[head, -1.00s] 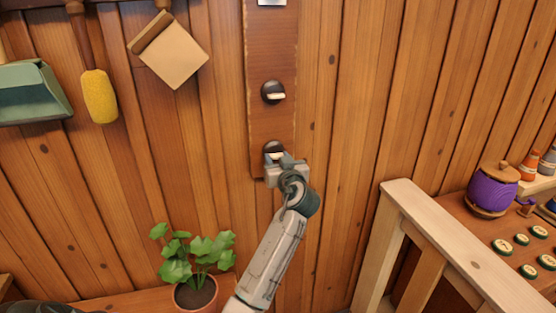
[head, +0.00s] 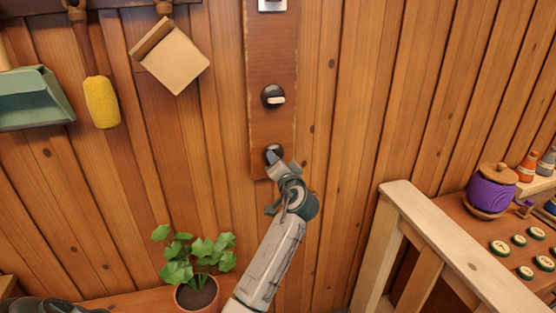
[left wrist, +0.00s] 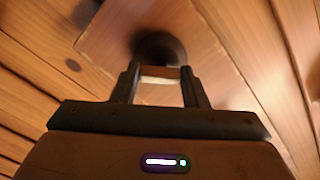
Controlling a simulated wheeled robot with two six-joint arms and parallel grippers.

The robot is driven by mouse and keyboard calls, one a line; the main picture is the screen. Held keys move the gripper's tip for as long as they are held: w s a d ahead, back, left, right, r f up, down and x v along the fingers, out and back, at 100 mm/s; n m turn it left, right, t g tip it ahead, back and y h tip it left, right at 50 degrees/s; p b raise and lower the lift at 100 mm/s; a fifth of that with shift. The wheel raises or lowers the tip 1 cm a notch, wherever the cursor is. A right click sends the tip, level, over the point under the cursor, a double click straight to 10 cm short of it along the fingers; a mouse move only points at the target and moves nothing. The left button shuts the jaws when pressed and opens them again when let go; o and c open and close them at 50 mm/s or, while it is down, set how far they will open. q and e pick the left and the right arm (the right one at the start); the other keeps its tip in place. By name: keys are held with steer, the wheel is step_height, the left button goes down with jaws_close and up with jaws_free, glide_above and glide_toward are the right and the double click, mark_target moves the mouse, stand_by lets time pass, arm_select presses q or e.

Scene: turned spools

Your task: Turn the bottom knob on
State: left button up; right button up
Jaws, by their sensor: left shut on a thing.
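The bottom knob (head: 273,152) is a dark round knob low on a vertical wooden board (head: 271,125) on the wall. My left gripper (head: 275,160) is at this knob, tilted, and covers its lower part. In the left wrist view the dark round base of the bottom knob (left wrist: 160,47) shows ahead, and my left gripper (left wrist: 160,76) is shut on its pale bar handle. The board looks slanted in that view. Above it, another dark knob (head: 273,97) has its pale handle lying level. My right gripper is not in view.
A potted plant (head: 198,262) stands below left of the board. A wooden railing (head: 440,240) and a shelf with a purple pot (head: 492,190) are at the right. A green dustpan (head: 32,100) and a yellow brush (head: 101,102) hang at the left.

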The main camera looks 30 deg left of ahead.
arm_select(q)
steer(key=m+p, duration=0.4)
steer(key=m, duration=0.4)
steer(key=shift+p, duration=0.3)
stand_by(0.4)
steer(key=o, duration=1)
